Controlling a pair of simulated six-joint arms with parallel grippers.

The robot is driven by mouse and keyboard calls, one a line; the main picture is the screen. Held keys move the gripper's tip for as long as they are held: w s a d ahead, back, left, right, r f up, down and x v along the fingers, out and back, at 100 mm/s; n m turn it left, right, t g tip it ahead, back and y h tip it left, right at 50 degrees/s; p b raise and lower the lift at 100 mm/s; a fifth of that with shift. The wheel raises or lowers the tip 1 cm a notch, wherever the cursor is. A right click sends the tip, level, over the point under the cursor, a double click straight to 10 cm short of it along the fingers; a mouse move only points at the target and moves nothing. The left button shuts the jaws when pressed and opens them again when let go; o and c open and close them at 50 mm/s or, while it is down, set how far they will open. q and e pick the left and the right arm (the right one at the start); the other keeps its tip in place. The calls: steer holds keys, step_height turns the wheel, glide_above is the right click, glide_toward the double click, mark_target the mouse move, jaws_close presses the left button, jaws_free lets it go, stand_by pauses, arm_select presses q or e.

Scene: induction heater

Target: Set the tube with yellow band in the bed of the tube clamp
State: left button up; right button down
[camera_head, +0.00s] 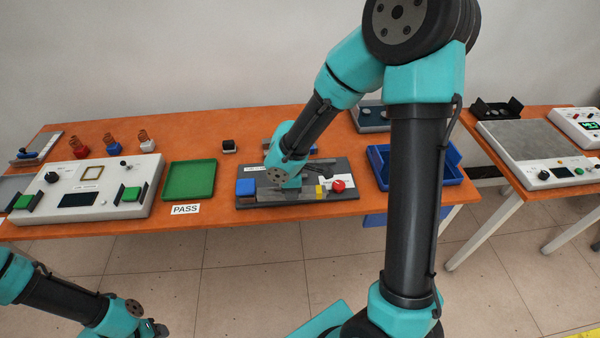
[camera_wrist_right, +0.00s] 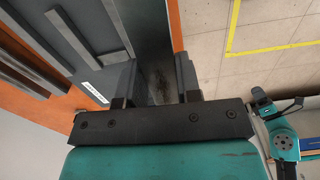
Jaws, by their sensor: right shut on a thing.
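The tube clamp (camera_head: 290,200) is a dark grey base on the front of the orange table, with a blue block (camera_head: 246,188) at its left and a red knob (camera_head: 338,186) at its right. A yellow patch (camera_head: 320,191) shows beside the knob; I cannot tell whether it is the tube's band. My right gripper (camera_head: 318,169) is low over the clamp, largely hidden by its wrist. In the right wrist view its fingers (camera_wrist_right: 155,92) close on a grey, smudged piece (camera_wrist_right: 154,60), apparently the tube; no band shows there. My left gripper (camera_head: 158,330) is at the bottom left, away from the table.
A green tray (camera_head: 189,180) with a PASS label (camera_head: 185,209) lies left of the clamp. A blue bin (camera_head: 382,170) stands to the right. A white heater unit (camera_head: 95,187) and several coils (camera_head: 111,142) fill the left. A second table (camera_head: 530,122) stands at the right.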

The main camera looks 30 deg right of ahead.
steer(key=shift+s+a+f+n, duration=0.1)
steer(key=shift+s+a+n, duration=0.3)
steer(key=shift+s, duration=0.15)
steer(key=w+d, duration=0.2)
steer(key=w, duration=0.2)
steer(key=w+d+f, duration=0.1)
steer(key=w+d, duration=0.2)
steer(key=w, duration=0.1)
steer(key=w+d, duration=0.3)
steer(key=w, duration=0.2)
steer(key=shift+f, duration=0.2)
steer(key=shift+w+d+f, duration=0.1)
steer(key=shift+w+d, duration=0.2)
steer(key=shift+w, duration=0.1)
steer(key=shift+s+a+f, duration=0.1)
steer(key=shift+f, duration=1.6)
steer(key=shift+f, duration=0.45)
